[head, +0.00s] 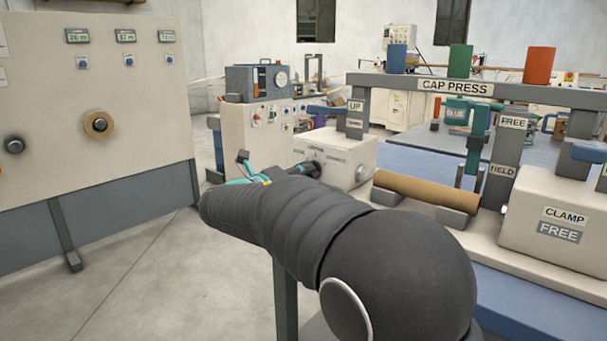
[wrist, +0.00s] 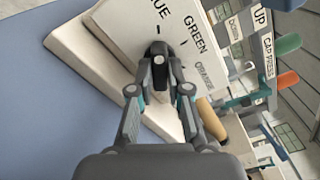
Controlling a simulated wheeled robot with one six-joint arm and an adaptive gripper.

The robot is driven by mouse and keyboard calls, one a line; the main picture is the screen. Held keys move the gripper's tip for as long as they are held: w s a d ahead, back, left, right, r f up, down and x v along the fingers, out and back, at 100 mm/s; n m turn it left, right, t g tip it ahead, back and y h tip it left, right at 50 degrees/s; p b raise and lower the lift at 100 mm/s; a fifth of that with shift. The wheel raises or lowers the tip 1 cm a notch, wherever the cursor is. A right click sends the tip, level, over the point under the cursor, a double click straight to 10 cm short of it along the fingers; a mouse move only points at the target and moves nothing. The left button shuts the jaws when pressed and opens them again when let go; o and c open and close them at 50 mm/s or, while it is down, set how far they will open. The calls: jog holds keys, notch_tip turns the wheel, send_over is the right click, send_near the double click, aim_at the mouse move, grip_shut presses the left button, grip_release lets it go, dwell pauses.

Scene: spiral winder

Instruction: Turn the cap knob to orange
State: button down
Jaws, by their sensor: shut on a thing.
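The cap knob (wrist: 158,48) is a dark knob on the front face of a cream selector box (wrist: 115,25), which also shows in the head view (head: 350,156). The face carries the words BLUE, partly cut off, GREEN and ORANGE around the knob. My gripper (wrist: 160,68) is shut on the knob, with a finger on either side; in the head view my gripper (head: 308,170) reaches the box's face. The fingers hide much of the knob, so I cannot tell which word it points to.
Blue (head: 397,58), green (head: 460,61) and orange (head: 540,65) caps stand on the CAP PRESS beam (head: 400,84). A brown tube (head: 425,191) lies below it. A clamp box (head: 560,205) reading FREE is at right. A control cabinet (head: 95,120) stands left; the floor between is clear.

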jog(key=m, duration=0.5)
jog(key=shift+m, duration=0.3)
jog(key=m+b, duration=0.2)
jog(key=m, duration=0.4)
jog(key=shift+f+m, duration=0.15)
jog(key=shift+m, duration=0.15)
jog(key=m+b, duration=0.5)
jog(key=m, duration=0.1)
jog(key=m+b, duration=0.4)
jog(key=m, duration=0.1)
jog(key=shift+m, duration=0.3)
jog(key=c, duration=1.1)
grip_release()
jog(key=shift+d, duration=0.1)
